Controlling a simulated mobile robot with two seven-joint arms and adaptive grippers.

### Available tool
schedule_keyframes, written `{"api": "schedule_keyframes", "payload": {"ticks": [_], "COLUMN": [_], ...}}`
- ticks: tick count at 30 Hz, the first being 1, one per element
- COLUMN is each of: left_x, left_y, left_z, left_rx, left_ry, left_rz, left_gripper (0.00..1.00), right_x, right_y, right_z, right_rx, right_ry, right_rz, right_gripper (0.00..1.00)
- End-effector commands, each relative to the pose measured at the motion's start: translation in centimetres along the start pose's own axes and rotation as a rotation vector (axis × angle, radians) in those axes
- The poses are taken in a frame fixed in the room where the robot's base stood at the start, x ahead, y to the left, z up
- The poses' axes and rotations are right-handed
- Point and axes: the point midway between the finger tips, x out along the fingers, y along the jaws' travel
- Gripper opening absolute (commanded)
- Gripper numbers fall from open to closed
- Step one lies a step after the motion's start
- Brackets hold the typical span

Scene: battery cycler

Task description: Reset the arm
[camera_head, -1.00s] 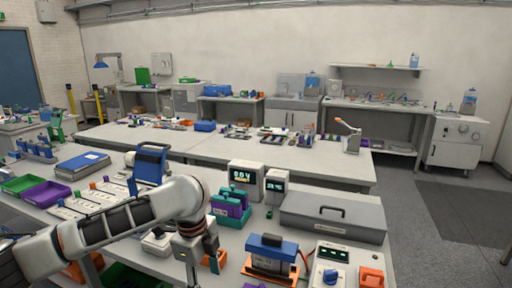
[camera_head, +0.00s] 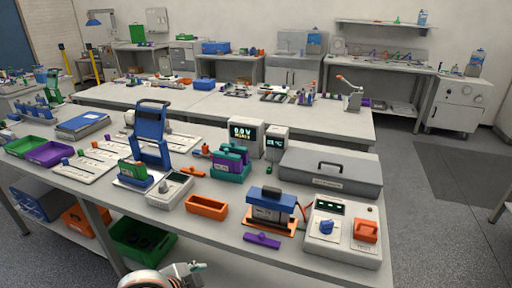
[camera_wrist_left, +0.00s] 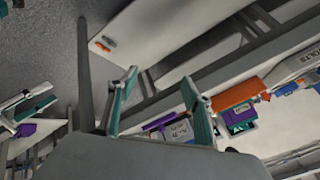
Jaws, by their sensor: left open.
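My left gripper (camera_wrist_left: 160,78) shows in the left wrist view with its two green-edged fingers spread apart and nothing between them. In the head view only a white rounded part of my left arm and a small end piece show at the bottom edge, in front of the bench (camera_head: 210,240). The fingers cannot be made out clearly there. The wrist view is tilted and shows floor, table edges and blurred bench items beyond the fingers. My right gripper is in neither view.
On the near bench stand a blue-framed device (camera_head: 150,135), an orange tray (camera_head: 207,207), a blue-topped battery unit (camera_head: 271,206), a control box (camera_head: 343,235) and a grey case (camera_head: 330,172). A green bin (camera_head: 142,240) sits below the bench. Floor at right is clear.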

Motion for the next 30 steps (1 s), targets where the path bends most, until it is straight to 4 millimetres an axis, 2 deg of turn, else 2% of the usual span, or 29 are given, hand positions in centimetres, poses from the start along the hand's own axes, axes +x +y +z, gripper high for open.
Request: {"api": "schedule_keyframes", "payload": {"ticks": [1, 3, 9, 18, 19, 23, 30], "left_x": [-0.6, -1.6, -5.4, -11.8, -11.7, -8.0, -2.0], "left_y": [0.3, 0.1, -0.1, 0.2, 0.4, 1.7, 5.5], "left_z": [2.5, 5.9, 14.7, 24.2, 24.4, 23.1, 21.2], "left_rx": [-0.056, -0.121, -0.241, -0.308, -0.312, -0.347, -0.447], "left_ry": [-0.037, -0.094, -0.260, -0.471, -0.471, -0.372, -0.187], "left_rz": [-0.033, -0.092, -0.237, -0.391, -0.394, -0.362, -0.303], "left_gripper": [0.49, 0.49, 0.49, 0.49, 0.49, 0.49, 0.49], "right_x": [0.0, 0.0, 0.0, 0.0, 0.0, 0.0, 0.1], "right_y": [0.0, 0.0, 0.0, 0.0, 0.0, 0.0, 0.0], "right_z": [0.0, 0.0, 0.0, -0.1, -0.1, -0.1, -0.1], "right_rx": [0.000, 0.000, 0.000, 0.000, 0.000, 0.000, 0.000], "right_ry": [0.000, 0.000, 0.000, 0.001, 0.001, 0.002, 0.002], "right_rz": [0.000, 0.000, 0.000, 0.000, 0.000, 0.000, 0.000], "right_gripper": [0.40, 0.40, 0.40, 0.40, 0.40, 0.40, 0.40]}}
